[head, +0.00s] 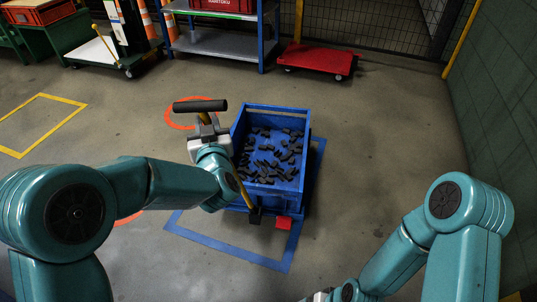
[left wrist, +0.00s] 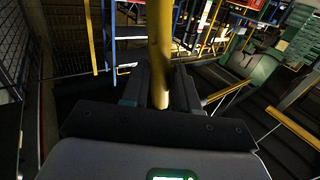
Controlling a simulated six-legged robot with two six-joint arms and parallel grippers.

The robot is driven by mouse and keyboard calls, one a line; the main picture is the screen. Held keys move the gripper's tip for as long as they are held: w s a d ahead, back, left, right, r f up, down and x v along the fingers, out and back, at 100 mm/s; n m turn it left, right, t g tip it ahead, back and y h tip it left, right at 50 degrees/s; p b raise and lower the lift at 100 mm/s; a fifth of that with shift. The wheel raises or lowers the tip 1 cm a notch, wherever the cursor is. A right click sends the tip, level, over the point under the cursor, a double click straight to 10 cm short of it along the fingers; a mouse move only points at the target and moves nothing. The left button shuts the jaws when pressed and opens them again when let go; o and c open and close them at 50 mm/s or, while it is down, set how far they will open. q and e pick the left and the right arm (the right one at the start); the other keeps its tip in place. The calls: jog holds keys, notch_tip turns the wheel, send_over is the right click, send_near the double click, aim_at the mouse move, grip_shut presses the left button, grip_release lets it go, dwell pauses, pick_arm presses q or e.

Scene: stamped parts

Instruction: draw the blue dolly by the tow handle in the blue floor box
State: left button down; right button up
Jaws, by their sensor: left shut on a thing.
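The blue dolly (head: 300,206) carries a blue crate with many dark stamped parts and stands over the blue floor box (head: 235,251). The box's near and right lines show; its left side is largely hidden by my left arm. The tow handle is a yellow pole with a black crossbar grip (head: 200,105), tilted left from the dolly's near end. My left gripper (head: 207,130) is shut around the pole below the grip. The left wrist view shows the yellow pole (left wrist: 160,45) between the fingers (left wrist: 160,92). My right gripper (head: 320,297) is barely visible at the bottom edge.
A red dolly (head: 320,58) stands at the back, beside a blue-framed shelf (head: 220,42). A green-and-white cart (head: 100,52) stands back left. A yellow floor box (head: 40,125) lies at left, and orange floor rings lie near my left arm. A wall closes the right side.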

pick_arm(q)
jog(key=w+d+p, duration=0.3)
jog(key=w+d, duration=0.4)
jog(key=d, duration=0.4)
jog(key=shift+d, duration=0.15)
dwell(1.8)
dwell(0.6)
jog(key=shift+w+a, duration=0.25)
jog(key=shift+a, duration=0.25)
jog(key=c, duration=0.9)
grip_release()
